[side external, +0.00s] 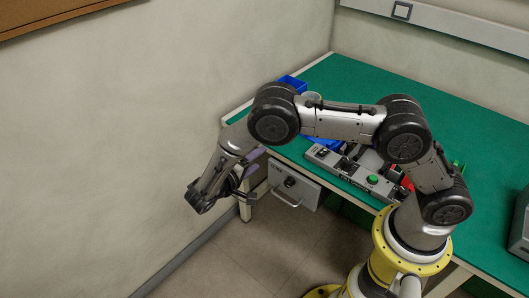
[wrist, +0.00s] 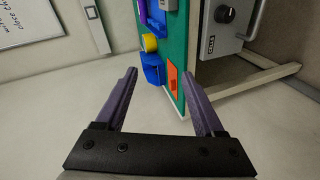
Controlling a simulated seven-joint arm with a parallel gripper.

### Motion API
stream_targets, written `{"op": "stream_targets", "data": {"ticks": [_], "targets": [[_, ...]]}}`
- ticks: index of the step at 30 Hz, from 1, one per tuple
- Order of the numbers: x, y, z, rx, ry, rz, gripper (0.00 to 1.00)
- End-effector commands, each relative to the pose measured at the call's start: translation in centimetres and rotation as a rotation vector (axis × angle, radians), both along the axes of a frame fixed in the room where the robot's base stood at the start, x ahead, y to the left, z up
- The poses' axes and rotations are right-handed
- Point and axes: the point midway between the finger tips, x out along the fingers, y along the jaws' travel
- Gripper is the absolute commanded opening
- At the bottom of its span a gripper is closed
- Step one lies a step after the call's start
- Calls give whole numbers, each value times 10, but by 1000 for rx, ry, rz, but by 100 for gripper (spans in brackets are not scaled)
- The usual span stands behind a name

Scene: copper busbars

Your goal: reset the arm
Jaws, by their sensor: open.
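My gripper (wrist: 160,95) is open and empty in the wrist view, its two purple-grey fingers spread apart. In the side external view my gripper (side external: 252,163) hangs off the left end of the green-topped bench (side external: 465,125), beside the wall, partly hidden by my own wrist. No copper busbar can be made out in either view.
A grey drawer unit (side external: 293,186) hangs below. Blue bins (side external: 292,83) stand behind my arm. An orange-red piece (wrist: 173,78) and yellow item (wrist: 149,43) show beyond my fingers.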

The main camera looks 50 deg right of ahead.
Motion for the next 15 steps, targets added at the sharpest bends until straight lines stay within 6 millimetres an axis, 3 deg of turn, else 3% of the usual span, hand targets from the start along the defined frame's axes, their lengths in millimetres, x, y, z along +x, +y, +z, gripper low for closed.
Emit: {"op": "stream_targets", "data": {"ticks": [1,7,15], "targets": [[3,-9,29,47,-33,-45,70],[-12,-45,117,235,-104,-181,70],[-72,-87,210,518,-177,-283,70]]}}
